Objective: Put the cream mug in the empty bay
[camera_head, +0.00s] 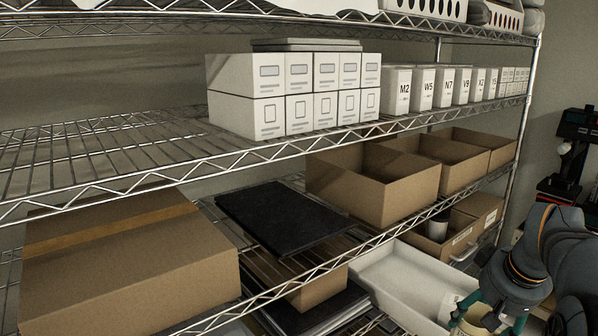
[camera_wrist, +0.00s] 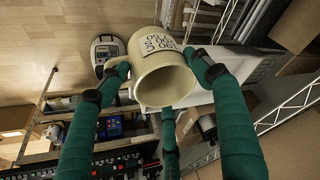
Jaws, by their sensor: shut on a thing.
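The cream mug (camera_wrist: 165,76) is between the green fingers of my gripper (camera_wrist: 160,84) in the wrist view. It is tilted, its open mouth faces the camera, and a white printed label is on its side. The fingers are shut on it, lifted clear of the shelf. In the head view my gripper (camera_head: 482,318) is at the lower right, and the mug (camera_head: 470,326) is only partly seen between the fingers. A grey mug (camera_head: 438,228) stands in a cardboard bin (camera_head: 462,240) on the lower shelf. I cannot tell which bay is the empty one.
A white tray (camera_head: 400,278) sticks out of the rack left of my gripper. Open cardboard boxes (camera_head: 370,190) stand above the bins. A black flat case (camera_head: 285,217) and a big closed carton (camera_head: 125,265) are further left. Wire shelf edges run across the front.

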